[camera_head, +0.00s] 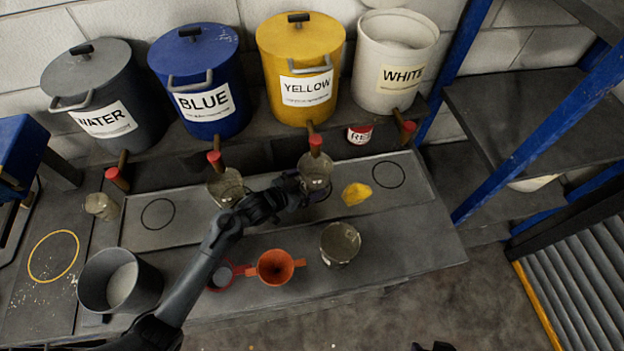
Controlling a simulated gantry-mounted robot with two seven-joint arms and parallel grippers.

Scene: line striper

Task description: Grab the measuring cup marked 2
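Several clear measuring cups are in view; I cannot read a mark 2 on any. One cup (315,168) is under the yellow barrel's tap, another (225,188) under the blue barrel's tap. A third cup (340,243) stands at the front of the bench, and a smaller one (101,206) is at the left. My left gripper (305,187) is at the lower part of the cup under the yellow tap. Its fingers are dark and overlap the cup, so I cannot tell whether they grip it. Small dark tips at the bottom edge may be my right gripper (433,346).
Barrels labelled WATER (95,85), BLUE (197,75), YELLOW (300,60) and WHITE (393,60) stand behind. Blue shelf posts rise at the right.

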